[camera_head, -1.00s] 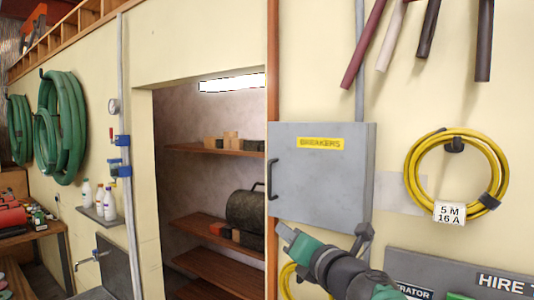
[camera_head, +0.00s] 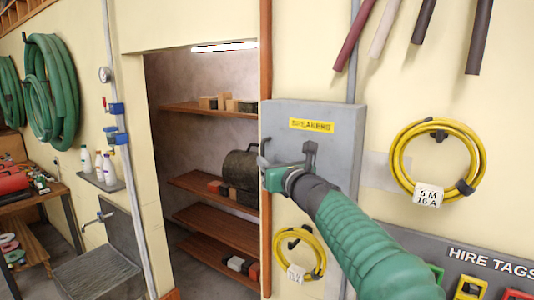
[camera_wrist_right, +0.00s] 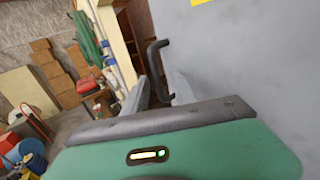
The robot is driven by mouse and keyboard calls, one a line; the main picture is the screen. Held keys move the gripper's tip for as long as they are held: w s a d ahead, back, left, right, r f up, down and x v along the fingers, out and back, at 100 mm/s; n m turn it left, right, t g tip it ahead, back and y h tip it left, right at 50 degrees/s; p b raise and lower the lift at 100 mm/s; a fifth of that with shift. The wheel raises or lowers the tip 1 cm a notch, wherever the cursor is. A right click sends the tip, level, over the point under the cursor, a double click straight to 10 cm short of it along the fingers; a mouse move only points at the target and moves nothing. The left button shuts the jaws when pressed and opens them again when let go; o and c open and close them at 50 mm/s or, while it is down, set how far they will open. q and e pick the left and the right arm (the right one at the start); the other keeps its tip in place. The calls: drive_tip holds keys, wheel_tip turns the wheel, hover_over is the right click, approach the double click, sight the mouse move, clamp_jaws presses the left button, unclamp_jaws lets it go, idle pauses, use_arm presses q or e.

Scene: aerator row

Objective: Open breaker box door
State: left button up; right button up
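The grey breaker box (camera_head: 345,115), with a yellow BREAKERS label (camera_head: 312,125), hangs on the cream wall. Its door looks shut. My right gripper (camera_head: 287,152) is in front of the door's left part, with its fingers apart. In the right wrist view, the black door handle (camera_wrist_right: 154,58) is a bent bar at the door's left edge. Its lower part appears between the two grey fingertips (camera_wrist_right: 158,92), and I cannot tell whether they touch it. In the head view the gripper largely covers the handle area. My left gripper is not in view.
A shelf alcove (camera_head: 205,140) opens left of the box. A yellow cable coil (camera_head: 397,160) hangs to the right, and another coil (camera_head: 318,260) hangs below. Dark red, pale and dark tubes (camera_head: 430,35) hang above. A HIRE TAGS board (camera_head: 470,258) is at the lower right.

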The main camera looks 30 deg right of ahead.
drive_tip(key=w, duration=0.3)
drive_tip(key=shift+w+a+r+p, duration=0.1)
drive_tip(key=shift+w+a+p, duration=0.1)
drive_tip(key=shift+p, duration=0.1)
drive_tip(key=shift+s, duration=0.2)
drive_tip(key=shift+c, duration=0.3)
drive_tip(key=shift+d, duration=0.15)
drive_tip(key=shift+c, duration=1.1)
drive_tip(key=shift+d, duration=0.15)
clamp_jaws()
